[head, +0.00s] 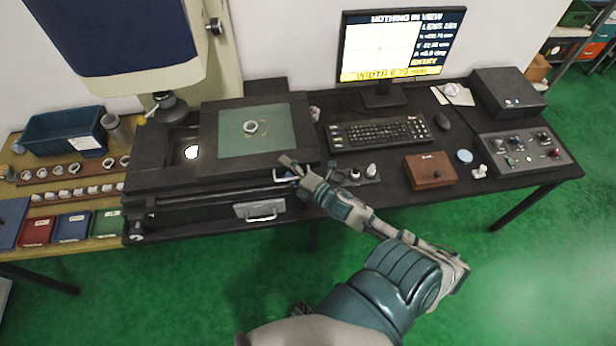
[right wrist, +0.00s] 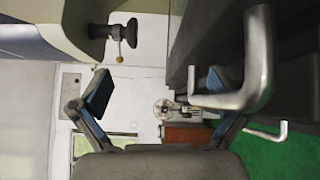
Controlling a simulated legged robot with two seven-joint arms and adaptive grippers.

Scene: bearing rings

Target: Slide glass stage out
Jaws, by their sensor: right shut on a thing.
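The glass stage (head: 228,149) is a dark plate with a greenish glass pane. It sits on the black machine base, to the right of the lit round spot (head: 191,152) under the lens. A metal ring (head: 250,127) lies on the glass. My right gripper (head: 289,168) is at the stage's front right edge, shut on the silver stage handle (head: 279,176), which its fingers partly hide. In the right wrist view, a large silver bar handle (right wrist: 262,60) stands close beside the right finger of the gripper (right wrist: 157,92). My left gripper is not in view.
A lower silver handle (head: 258,211) is on the base's front. The monitor (head: 395,45) reads "NOTHING IN VIEW". A keyboard (head: 380,132), a brown box (head: 430,171) and a control panel (head: 525,150) stand to the right. Rings and bins fill the left table. The floor in front is clear.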

